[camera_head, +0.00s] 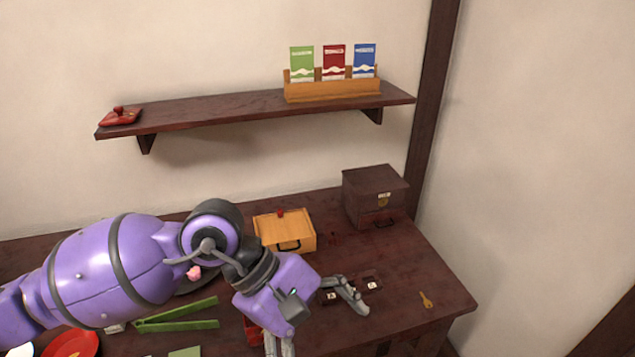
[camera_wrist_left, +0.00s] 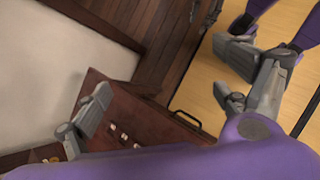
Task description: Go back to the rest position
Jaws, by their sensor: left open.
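My left arm (camera_head: 120,265) reaches in from the left over the dark wooden table in the head view. My left gripper (camera_head: 315,320) hangs above the table's right part, its fingers spread wide with nothing between them. One finger appears over two small dark pieces (camera_head: 372,284) with pale labels; I cannot tell whether it touches them. In the left wrist view a grey finger (camera_wrist_left: 85,118) shows at left. The head view does not show my right arm.
On the table (camera_head: 450,290) are a yellow-brown box (camera_head: 285,232), a dark chest (camera_head: 375,192), green tongs (camera_head: 180,318), a red plate (camera_head: 75,344) and a key (camera_head: 426,299). A wall shelf (camera_head: 215,108) holds packets (camera_head: 334,62). The table's right corner is mostly clear.

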